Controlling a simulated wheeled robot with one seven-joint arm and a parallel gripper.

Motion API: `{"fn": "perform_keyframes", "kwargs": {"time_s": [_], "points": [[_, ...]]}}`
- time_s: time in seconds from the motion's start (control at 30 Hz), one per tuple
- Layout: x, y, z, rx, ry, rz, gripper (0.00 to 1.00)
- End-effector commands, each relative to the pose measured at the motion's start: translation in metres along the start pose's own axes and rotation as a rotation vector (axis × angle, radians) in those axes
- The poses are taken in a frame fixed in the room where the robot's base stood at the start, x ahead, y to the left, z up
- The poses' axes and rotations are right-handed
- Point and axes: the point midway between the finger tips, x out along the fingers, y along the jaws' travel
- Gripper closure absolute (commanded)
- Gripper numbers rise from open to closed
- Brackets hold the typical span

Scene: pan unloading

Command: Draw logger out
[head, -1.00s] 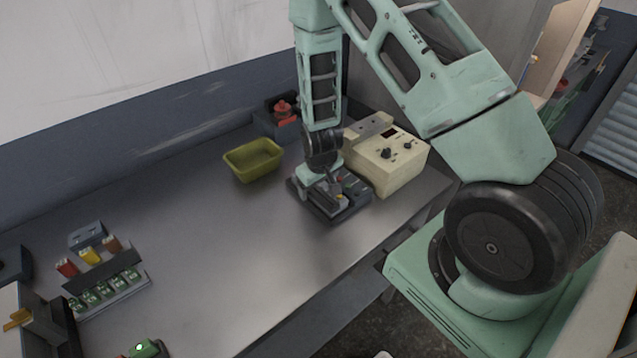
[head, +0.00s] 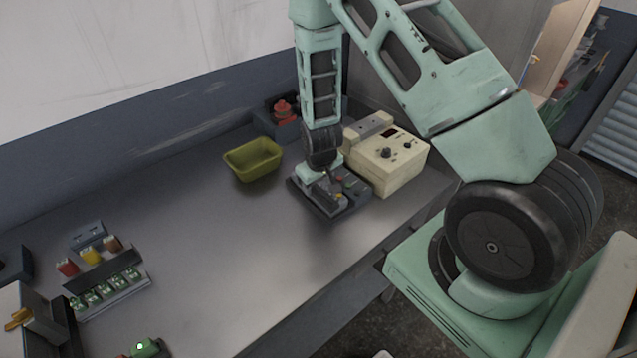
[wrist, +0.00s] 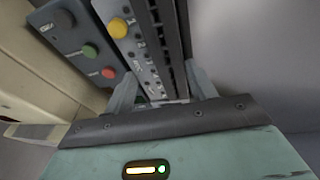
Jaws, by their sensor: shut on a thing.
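The logger (wrist: 136,42) shows in the wrist view as a grey module with a yellow button, a column of numbers and a dark slotted side. My gripper (wrist: 165,92) is shut on it, with one pale finger on each side. In the head view my gripper (head: 318,182) points down at the dark dock (head: 322,207) on the bench, and its fingertips are hard to make out there. The dock's panel (wrist: 82,45) with a green and a red button lies just left of the logger in the wrist view. Whether the logger's lower end is still seated is hidden.
A cream control box (head: 392,170) stands close on the right of the dock. A yellow-green bin (head: 253,160) is to the left, and a red emergency-stop button (head: 283,112) is behind. A rack (head: 108,280) of small coloured parts sits at left. The middle bench (head: 215,235) is clear.

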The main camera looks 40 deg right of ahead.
Motion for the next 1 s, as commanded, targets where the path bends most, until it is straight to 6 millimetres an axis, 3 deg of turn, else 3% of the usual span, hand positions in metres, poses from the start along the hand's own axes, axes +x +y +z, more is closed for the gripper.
{"fn": "perform_keyframes", "kwargs": {"time_s": [1.0], "points": [[-0.02,0.004,-0.005,0.003,0.001,0.002,0.74]]}}
